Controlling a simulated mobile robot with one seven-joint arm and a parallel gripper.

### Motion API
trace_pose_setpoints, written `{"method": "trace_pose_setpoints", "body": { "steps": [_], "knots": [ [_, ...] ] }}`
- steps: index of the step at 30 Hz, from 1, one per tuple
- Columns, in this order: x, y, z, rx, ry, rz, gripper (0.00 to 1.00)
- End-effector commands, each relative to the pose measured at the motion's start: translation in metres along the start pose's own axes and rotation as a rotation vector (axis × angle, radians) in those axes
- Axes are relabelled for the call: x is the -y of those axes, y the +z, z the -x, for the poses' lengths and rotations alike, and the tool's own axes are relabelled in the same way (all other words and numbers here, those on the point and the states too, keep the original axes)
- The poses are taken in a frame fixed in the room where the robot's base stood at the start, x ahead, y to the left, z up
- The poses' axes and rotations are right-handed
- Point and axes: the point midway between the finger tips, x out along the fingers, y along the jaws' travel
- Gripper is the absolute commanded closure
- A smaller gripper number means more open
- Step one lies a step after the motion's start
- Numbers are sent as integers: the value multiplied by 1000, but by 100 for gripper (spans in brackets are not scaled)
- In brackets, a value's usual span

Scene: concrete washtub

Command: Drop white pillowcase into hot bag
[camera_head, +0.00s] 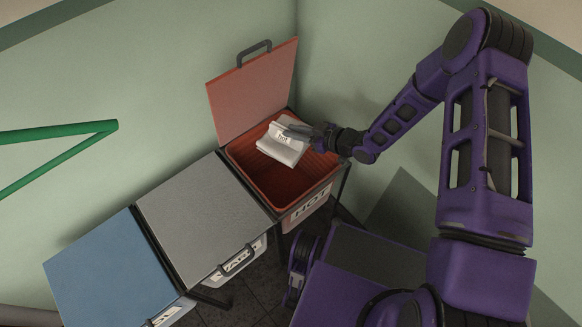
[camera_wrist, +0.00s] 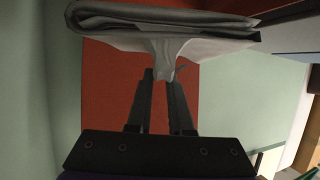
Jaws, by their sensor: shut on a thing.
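The white pillowcase (camera_head: 284,143) is folded and hangs over the open mouth of the red hot bag (camera_head: 263,182) in the head view. The front of the bag's stand carries a "HOT" label (camera_head: 309,207). My gripper (camera_head: 296,130) is shut on the pillowcase, over the bag. In the wrist view my gripper's two dark fingers (camera_wrist: 163,95) pinch a gathered part of the pillowcase (camera_wrist: 165,25). The pillowcase hides part of the bag's inside, and I cannot tell how far it is above the bottom.
The hot bag's red lid (camera_head: 254,90) stands raised against the green wall. A closed grey-lidded bin (camera_head: 200,205) and a closed blue-lidded bin (camera_head: 112,270) stand to the left. A green rail (camera_head: 55,133) shows at the far left.

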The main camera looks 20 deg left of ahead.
Motion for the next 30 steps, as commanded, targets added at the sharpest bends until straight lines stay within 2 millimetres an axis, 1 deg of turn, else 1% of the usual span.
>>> {"method": "trace_pose_setpoints", "body": {
  "steps": [5,15,18,21,28,29,30],
  "knots": [
    [1,9,-6,0,-2,1,100],
    [1,45,-20,1,-2,1,100],
    [1,52,-23,1,-2,1,100],
    [1,55,-24,0,-2,2,100],
    [1,55,-24,0,-2,2,100],
    [1,55,-24,0,-2,2,77],
    [1,55,-24,0,-2,2,70]
  ]
}}
